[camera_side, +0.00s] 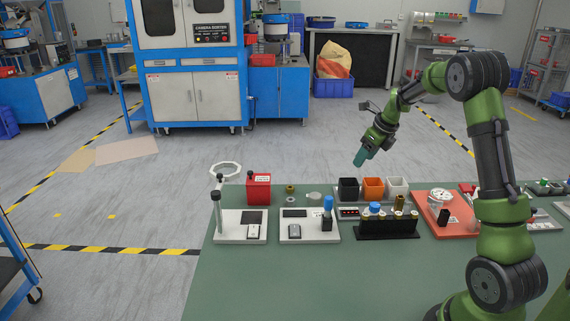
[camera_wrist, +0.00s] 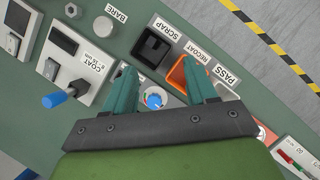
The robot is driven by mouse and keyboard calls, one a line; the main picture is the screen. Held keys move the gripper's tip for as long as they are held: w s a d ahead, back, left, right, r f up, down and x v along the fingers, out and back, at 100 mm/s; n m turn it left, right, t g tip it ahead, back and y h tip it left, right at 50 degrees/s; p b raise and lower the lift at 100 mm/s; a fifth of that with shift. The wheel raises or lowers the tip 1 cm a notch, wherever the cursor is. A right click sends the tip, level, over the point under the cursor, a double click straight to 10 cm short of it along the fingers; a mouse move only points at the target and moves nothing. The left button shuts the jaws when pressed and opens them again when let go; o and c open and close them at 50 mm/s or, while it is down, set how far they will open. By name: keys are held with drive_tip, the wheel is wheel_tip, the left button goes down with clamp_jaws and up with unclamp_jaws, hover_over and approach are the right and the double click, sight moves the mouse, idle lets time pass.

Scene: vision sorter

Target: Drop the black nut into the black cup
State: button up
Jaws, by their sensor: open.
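The black cup (camera_side: 348,189) stands at the left of a row of three cups on the green table. In the wrist view the black cup (camera_wrist: 152,47) is by the SCRAP label, its inside too dark to tell what it holds. My gripper (camera_side: 360,162) hangs well above the cups. In the wrist view my gripper (camera_wrist: 160,70) is open, with no part seen between its fingers. I cannot pick out a clearly black nut.
An orange cup (camera_side: 373,188) and a white cup (camera_side: 397,188) stand right of the black cup. A black rack (camera_side: 388,229) is in front. Two gauge stations (camera_side: 241,231) and a red box (camera_side: 258,188) are at left. The front table is clear.

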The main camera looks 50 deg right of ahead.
drive_tip(key=v, duration=0.9)
drive_tip(key=shift+r, duration=0.3)
drive_tip(key=shift+s, duration=0.1)
drive_tip(key=s+a+n+t, duration=0.1)
drive_tip(key=s+a+n, duration=0.4)
drive_tip(key=a+n, duration=0.5)
drive_tip(key=s+a+r+n+y, duration=0.1)
drive_tip(key=s+a+n, duration=0.4)
drive_tip(key=a+n, duration=0.6)
drive_tip(key=s+a+r+n+t+y, duration=0.1)
drive_tip(key=s+a+n, duration=0.3)
drive_tip(key=a+n, duration=0.7)
drive_tip(key=shift+s+a+r+t, duration=0.2)
drive_tip(key=shift+s+t, duration=0.1)
drive_tip(key=shift+s, duration=0.1)
